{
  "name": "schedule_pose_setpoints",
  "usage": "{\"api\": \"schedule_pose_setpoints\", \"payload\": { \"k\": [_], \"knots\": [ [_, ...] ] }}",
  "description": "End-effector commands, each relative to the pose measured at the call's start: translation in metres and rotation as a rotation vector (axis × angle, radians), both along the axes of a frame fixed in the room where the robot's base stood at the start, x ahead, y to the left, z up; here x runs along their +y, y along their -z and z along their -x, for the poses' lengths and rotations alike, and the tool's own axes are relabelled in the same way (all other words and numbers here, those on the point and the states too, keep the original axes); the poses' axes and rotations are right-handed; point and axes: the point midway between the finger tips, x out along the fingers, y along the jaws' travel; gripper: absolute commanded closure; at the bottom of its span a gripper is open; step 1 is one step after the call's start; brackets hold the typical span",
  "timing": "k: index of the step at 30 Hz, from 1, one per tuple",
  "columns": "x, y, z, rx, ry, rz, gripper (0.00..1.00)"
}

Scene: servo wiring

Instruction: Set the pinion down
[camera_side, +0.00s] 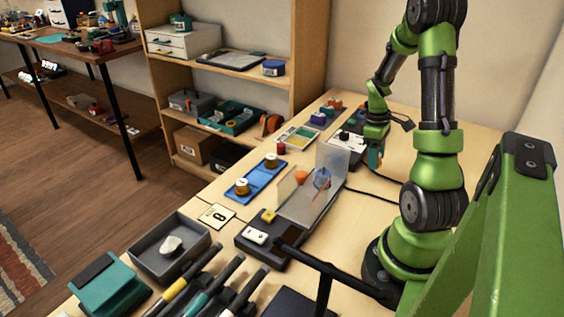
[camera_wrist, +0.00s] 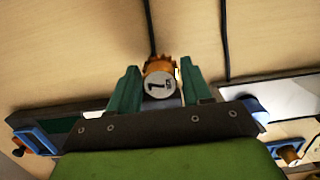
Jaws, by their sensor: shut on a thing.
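My gripper (camera_wrist: 160,92) is shut on the pinion (camera_wrist: 159,82), with one teal finger on each side. The pinion has a pale round cap with a black mark like a 1 or a 7, and a copper-coloured toothed rim shows beyond the cap. In the side view my gripper (camera_side: 374,157) points down beside the clear upright panel, on its right. The pinion cannot be made out there. I cannot tell whether the pinion touches the table.
A blue tray (camera_side: 257,177) with two brass, white-capped parts lies left of the clear-panelled stand (camera_side: 331,160). The stand holds orange and blue parts. A numbered card (camera_side: 216,216) lies nearer.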

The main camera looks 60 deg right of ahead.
Motion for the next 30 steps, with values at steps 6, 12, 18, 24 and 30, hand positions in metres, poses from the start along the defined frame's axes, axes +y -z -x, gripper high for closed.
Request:
{"api": "schedule_pose_setpoints", "payload": {
  "k": [6, 12, 18, 24, 30],
  "knots": [
    [-0.017, 0.002, -0.010, 0.000, 0.001, 0.001, 0.83],
    [-0.018, 0.031, -0.010, 0.002, -0.001, -0.003, 0.83],
    [-0.018, 0.037, -0.011, -0.001, 0.000, 0.001, 0.83],
    [-0.018, 0.038, -0.011, 0.000, 0.000, 0.000, 0.83],
    [-0.018, 0.040, -0.010, 0.000, 0.000, 0.000, 0.31]
  ]
}}
